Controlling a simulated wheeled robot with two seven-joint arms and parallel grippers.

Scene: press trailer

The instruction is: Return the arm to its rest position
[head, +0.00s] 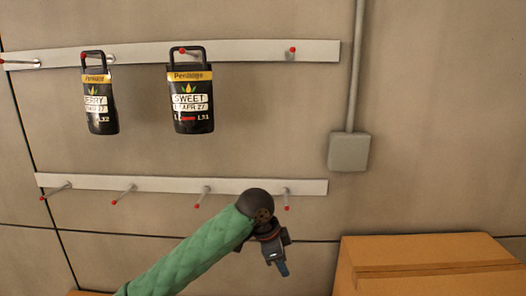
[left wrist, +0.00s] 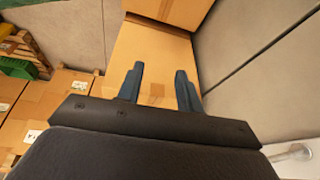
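My left gripper (head: 281,268) is at the end of the green-sleeved arm (head: 190,255), in front of the wall below the lower peg rail. It points down and away from the rail. In the left wrist view its two blue fingers (left wrist: 160,88) stand apart with nothing between them, above a cardboard box (left wrist: 150,50). My right gripper is in neither view.
The upper rail (head: 230,50) has a free peg at right. The lower rail (head: 160,186) has several bare red-tipped pegs close to my left arm. A cardboard box (head: 430,255) stands at lower right. A grey electrical box (head: 348,151) with conduit is on the wall. More boxes (left wrist: 65,105) show at left.

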